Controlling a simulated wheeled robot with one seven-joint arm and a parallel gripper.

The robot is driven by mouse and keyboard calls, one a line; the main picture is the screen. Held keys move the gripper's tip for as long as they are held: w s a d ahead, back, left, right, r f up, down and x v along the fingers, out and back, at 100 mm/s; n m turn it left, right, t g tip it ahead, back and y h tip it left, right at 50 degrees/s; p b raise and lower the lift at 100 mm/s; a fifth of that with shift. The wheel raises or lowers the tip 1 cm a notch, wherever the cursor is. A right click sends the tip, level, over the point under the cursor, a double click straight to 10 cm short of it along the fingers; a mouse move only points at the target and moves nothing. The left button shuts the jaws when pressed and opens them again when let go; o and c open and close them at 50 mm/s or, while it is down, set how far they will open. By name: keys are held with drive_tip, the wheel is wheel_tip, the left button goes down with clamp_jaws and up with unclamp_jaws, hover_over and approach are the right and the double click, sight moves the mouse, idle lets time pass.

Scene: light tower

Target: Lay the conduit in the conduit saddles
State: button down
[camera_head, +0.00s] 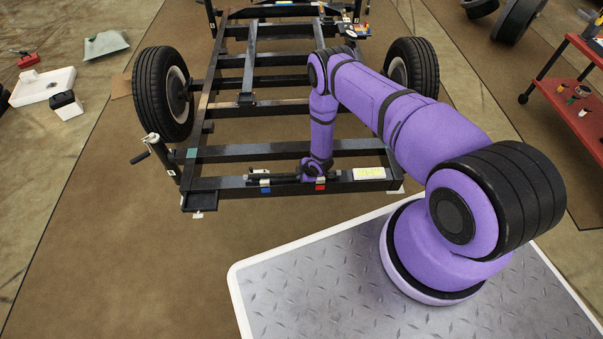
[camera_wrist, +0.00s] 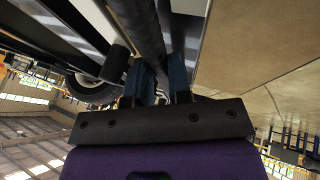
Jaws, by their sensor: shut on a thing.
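The conduit (camera_wrist: 147,30) is a dark round tube. In the wrist view it runs up from between the two blue fingers of my gripper (camera_wrist: 160,82), which are closed around it. In the head view, my gripper (camera_head: 318,174) is at the frame's front beam, mostly hidden by my own arm. A dark length of conduit (camera_head: 284,174) shows left of it, along the beam. Small pieces with a blue mark (camera_head: 265,187) and a red mark (camera_head: 320,187) sit on the beam, perhaps at the saddles. I cannot tell whether the conduit touches them.
The black trailer frame (camera_head: 235,184) spans the middle, with a wheel (camera_head: 163,93) on the left and another (camera_head: 412,66) on the right. A crank jack (camera_head: 155,152) stands at its left corner. A red cart (camera_head: 570,100) is at far right.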

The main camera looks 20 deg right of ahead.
drive_tip(key=shift+f, duration=0.45)
drive_tip(key=c, duration=1)
unclamp_jaws()
drive_tip(key=shift+c, duration=0.2)
drive_tip(key=shift+o, duration=0.4)
drive_tip(key=v, duration=1)
drive_tip(key=shift+s+d+r, duration=0.15)
drive_tip(key=shift+s+r, duration=0.05)
drive_tip(key=shift+r, duration=0.1)
